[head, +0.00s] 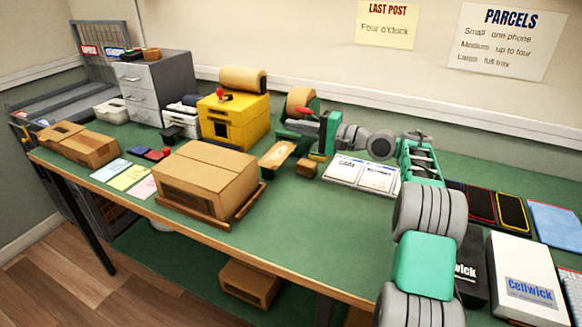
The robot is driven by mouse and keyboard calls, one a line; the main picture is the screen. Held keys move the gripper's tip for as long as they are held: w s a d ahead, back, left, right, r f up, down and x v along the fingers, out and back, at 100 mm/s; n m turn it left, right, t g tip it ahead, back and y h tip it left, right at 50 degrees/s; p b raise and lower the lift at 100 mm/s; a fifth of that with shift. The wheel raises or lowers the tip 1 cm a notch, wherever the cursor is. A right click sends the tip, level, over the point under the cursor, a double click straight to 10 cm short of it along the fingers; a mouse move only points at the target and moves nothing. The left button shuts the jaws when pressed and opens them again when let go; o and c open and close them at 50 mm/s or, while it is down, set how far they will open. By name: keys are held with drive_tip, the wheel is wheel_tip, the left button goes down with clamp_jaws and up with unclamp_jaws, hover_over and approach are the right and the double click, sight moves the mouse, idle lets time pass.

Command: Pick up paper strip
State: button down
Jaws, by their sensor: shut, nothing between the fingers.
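My gripper (289,137) is at the middle of the bench, at the end of my grey and green arm that reaches in from the right. Its fingers are small and partly lost against dark parts, and it appears shut and empty. No paper strip shows clearly. A flat tan piece (277,154) with a pale patch lies just below my gripper, and I cannot tell if it is the strip. A second brown roll (299,100) shows behind my gripper.
A closed carton (207,178) sits on a brown tray at the front. White cards (361,174) lie right of my gripper. Phones and a white box (525,274) are at the right.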

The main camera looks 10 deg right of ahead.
approach(272, 166)
drive_tip(key=w, duration=0.1)
drive_tip(key=w+a, duration=0.1)
drive_tip(key=w+b, duration=0.1)
drive_tip(key=w, duration=0.1)
drive_tip(key=shift+w+a+r, duration=0.1)
drive_tip(key=shift+a, duration=0.2)
drive_tip(key=shift+a+r+p, duration=0.1)
drive_tip(key=shift+r+p, duration=0.2)
drive_tip(key=shift+p, duration=0.9)
drive_tip(key=p, duration=0.4)
drive_tip(key=shift+a+f+p, duration=0.1)
drive_tip(key=shift+a+p, duration=0.2)
drive_tip(key=shift+a+f+p, duration=0.15)
drive_tip(key=shift+f+p, duration=0.2)
drive_tip(key=shift+p, duration=0.05)
drive_tip(key=shift+s+a+f+b, duration=0.1)
drive_tip(key=shift+s+a+b, duration=0.1)
drive_tip(key=shift+a+b, duration=0.35)
drive_tip(key=shift+s+a, duration=0.1)
drive_tip(key=shift+a, duration=0.4)
